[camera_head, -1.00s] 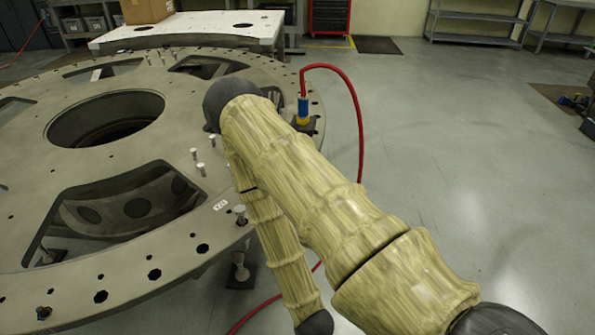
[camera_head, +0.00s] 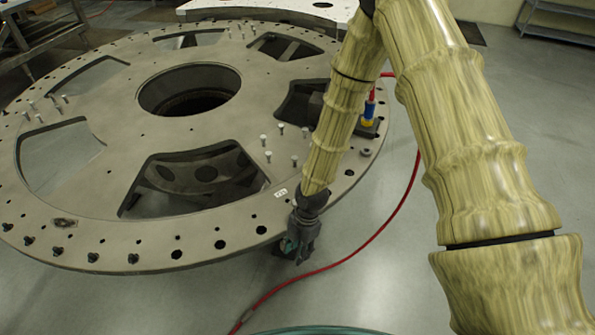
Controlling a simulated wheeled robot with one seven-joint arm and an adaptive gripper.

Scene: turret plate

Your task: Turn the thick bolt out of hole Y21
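The large grey turret plate (camera_head: 215,212) fills the left and middle of the head view. A small white label (camera_head: 281,192), too small to read for certain, is on the plate near its right front rim. My gripper (camera_head: 298,248) points down at the rim just right of and below this label. The thick bolt is hidden, apparently behind my gripper. I cannot tell whether the fingers are open, shut or around the bolt.
Several thin upright pins (camera_head: 268,155) stand on the plate left of my forearm. A blue and yellow tool (camera_head: 369,110) with a red hose (camera_head: 388,222) stands at the right rim. Dark bolts (camera_head: 58,252) line the front left rim.

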